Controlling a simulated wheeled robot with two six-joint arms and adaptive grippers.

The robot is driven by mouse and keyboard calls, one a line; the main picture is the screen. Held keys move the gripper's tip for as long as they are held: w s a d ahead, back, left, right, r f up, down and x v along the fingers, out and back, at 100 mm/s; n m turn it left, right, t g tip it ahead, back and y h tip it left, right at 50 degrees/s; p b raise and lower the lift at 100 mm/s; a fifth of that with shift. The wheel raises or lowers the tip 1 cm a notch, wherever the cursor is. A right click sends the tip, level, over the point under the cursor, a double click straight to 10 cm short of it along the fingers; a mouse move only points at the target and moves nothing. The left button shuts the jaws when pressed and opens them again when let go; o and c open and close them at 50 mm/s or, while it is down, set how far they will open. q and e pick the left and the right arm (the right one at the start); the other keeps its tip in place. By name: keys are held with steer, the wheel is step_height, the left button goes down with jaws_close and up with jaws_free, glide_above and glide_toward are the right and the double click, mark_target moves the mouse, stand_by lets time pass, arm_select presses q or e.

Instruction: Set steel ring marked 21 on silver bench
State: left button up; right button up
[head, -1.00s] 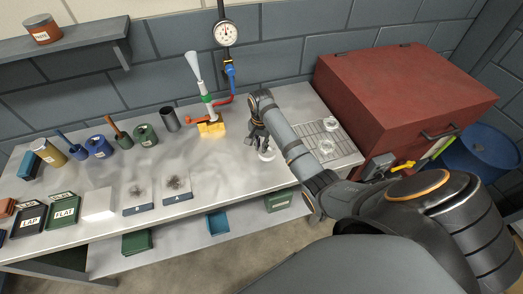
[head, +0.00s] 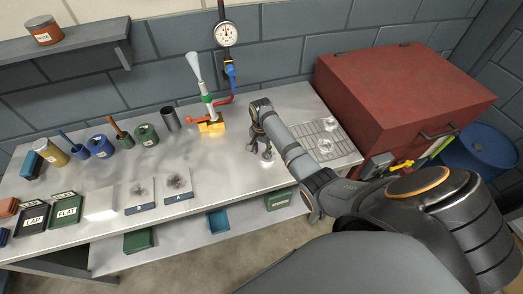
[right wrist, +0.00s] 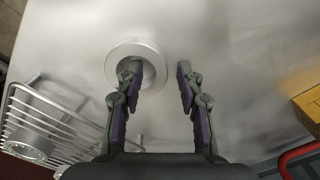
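A pale steel ring (right wrist: 162,60) lies on the silver bench (right wrist: 235,50) in the right wrist view. No number is readable on it. My right gripper (right wrist: 158,72) is open, its fingers apart. The left finger in that view overlaps the ring's hole, and the other stands to the right of the ring; I cannot tell whether either touches it. In the head view my right gripper (head: 261,153) is low over the bench top (head: 225,160), right of the middle, and mostly hides the ring. My left gripper is not in view.
A wire rack (head: 313,135) right of the gripper holds pale rings (head: 330,124). A yellow-based stand (head: 211,127) and a hanging dial gauge (head: 226,34) are behind. A red cabinet (head: 400,80) stands at the right. Pads and cups fill the bench's left.

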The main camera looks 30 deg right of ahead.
mark_target(262, 153)
step_height(262, 153, up, 12)
steer(key=b, duration=0.2)
steer(key=shift+r, duration=0.15)
stand_by(0.4)
